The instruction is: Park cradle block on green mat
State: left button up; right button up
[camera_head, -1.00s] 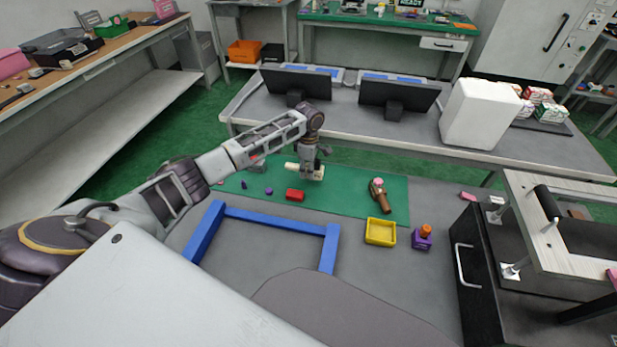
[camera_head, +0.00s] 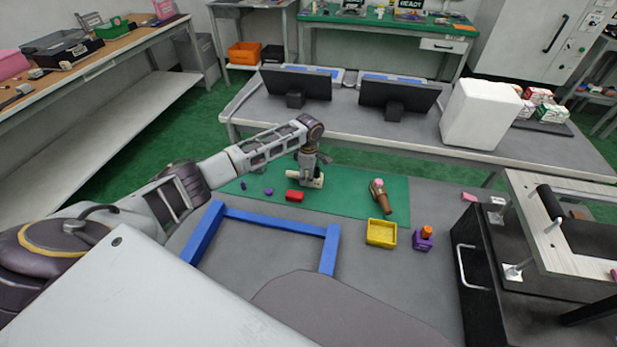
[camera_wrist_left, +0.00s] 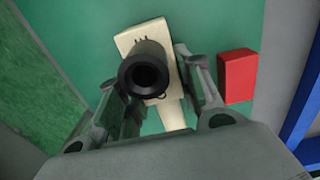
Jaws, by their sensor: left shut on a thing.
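The cream cradle block (camera_head: 319,180) is at the far part of the green mat (camera_head: 345,200). My left gripper (camera_head: 311,179) points down and is shut on it. In the left wrist view the cream block (camera_wrist_left: 135,39) shows between my two fingers (camera_wrist_left: 150,85), over green, with a dark hollow round part on top. I cannot tell whether its underside touches the mat. A red block (camera_head: 295,196) is close beside it, apart from it; it also shows in the left wrist view (camera_wrist_left: 238,76). My right gripper is not in view.
Small purple pieces (camera_head: 268,191) and a brown-handled tool (camera_head: 380,196) lie on the mat. A blue frame (camera_head: 275,221), a yellow tray (camera_head: 381,233) and a purple block with an orange top (camera_head: 423,238) are nearer. A table with dark screens (camera_head: 398,95) stands behind.

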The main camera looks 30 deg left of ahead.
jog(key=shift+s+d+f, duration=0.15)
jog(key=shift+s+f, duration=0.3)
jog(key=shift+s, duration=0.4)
